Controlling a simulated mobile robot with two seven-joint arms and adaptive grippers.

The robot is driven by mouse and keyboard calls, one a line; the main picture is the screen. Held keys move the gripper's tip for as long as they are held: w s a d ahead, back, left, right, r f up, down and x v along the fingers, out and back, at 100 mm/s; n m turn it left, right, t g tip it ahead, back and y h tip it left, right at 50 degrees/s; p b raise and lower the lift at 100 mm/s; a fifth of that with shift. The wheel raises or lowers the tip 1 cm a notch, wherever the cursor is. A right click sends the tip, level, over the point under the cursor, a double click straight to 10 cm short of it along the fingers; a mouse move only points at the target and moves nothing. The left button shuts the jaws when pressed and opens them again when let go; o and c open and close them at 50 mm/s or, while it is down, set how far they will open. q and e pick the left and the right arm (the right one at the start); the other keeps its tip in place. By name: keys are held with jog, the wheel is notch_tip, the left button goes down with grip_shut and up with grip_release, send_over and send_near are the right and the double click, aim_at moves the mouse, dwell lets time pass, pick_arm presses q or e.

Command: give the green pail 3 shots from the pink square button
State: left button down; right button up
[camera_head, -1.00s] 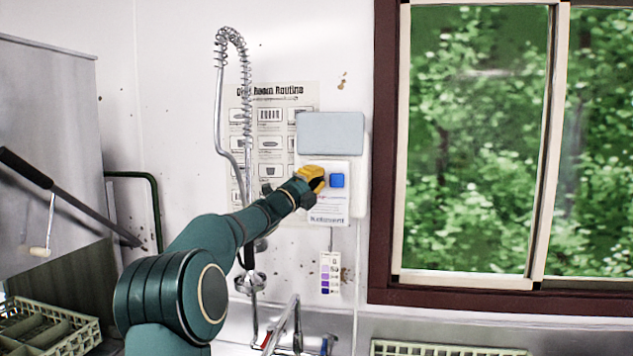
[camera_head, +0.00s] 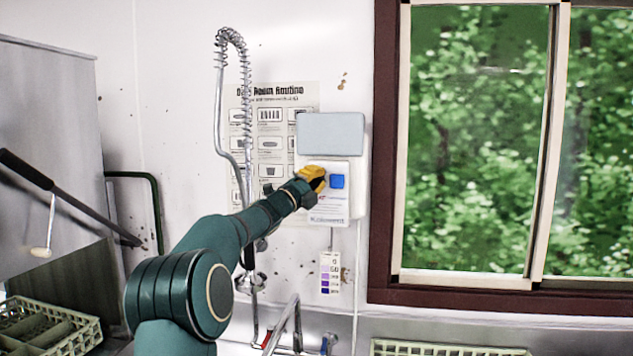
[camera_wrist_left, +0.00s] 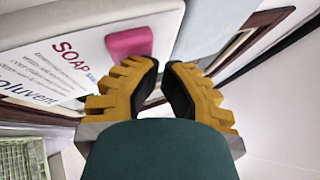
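My left gripper (camera_head: 315,177) is at the dispenser front, left of the blue button. In the left wrist view its yellow fingers (camera_wrist_left: 163,67) are a little apart with nothing between them. Contact with the pink button cannot be told. No green pail is in view.
A grey-blue panel (camera_head: 331,133) is above the buttons. A coiled spray hose (camera_head: 219,110) and a poster (camera_head: 270,115) are left of the dispenser. A tap (camera_head: 284,325) is below. A beige rack (camera_head: 92,333) is at lower left, a window (camera_head: 470,140) at right.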

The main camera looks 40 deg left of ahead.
pick_arm(q)
jog(key=shift+w+a, duration=0.15)
jog(key=shift+w, duration=0.1)
dwell(0.3)
dwell(0.4)
jog(key=shift+s+d+b, duration=0.6)
jog(key=shift+s+b, duration=0.35)
jog(key=shift+b, duration=0.15)
jog(key=s+d+b, duration=0.1)
jog(key=s+b, duration=0.1)
jog(key=s+d+b, duration=0.1)
jog(key=s+b, duration=0.1)
jog(key=shift+s+d, duration=0.2)
dwell(0.7)
